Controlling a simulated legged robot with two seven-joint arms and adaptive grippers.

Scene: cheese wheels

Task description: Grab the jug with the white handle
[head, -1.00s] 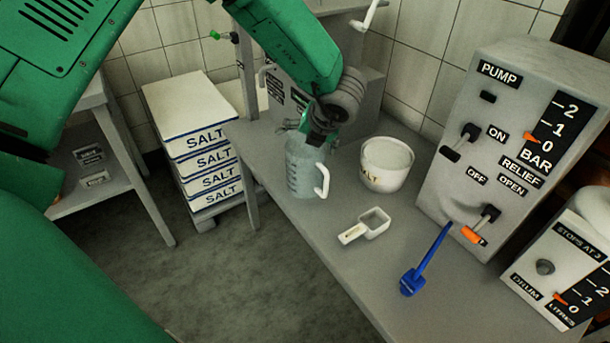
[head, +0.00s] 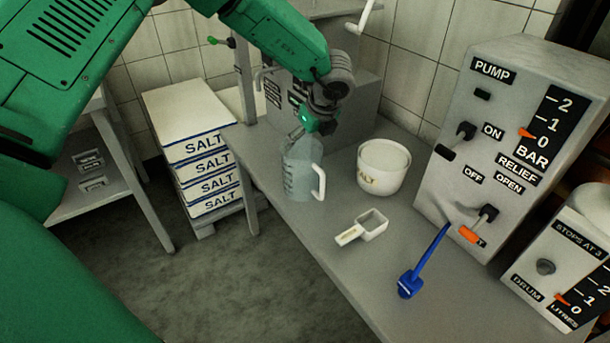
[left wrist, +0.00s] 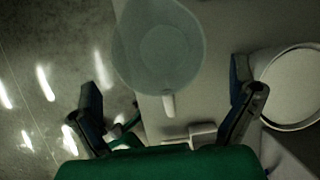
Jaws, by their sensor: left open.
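The jug (head: 300,170) is clear with dark marks and a white handle (head: 319,183) on its right side. It stands upright on the grey bench, near its left edge. My left gripper (head: 303,138) is just above and behind the jug's rim in the head view, partly overlapping it. In the left wrist view the jug (left wrist: 160,45) lies ahead of the open fingers (left wrist: 168,112), its handle (left wrist: 169,103) pointing back between them. The fingers are apart with nothing between them but the handle's end in line of sight; I cannot tell any contact. My right gripper is not in view.
A white salt pot (head: 383,167) stands right of the jug; its rim shows beside a finger in the left wrist view (left wrist: 290,88). A white scoop (head: 362,228) and blue tool (head: 422,262) lie nearer. The pump box (head: 480,150) stands right. Salt sacks (head: 190,120) are stacked left.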

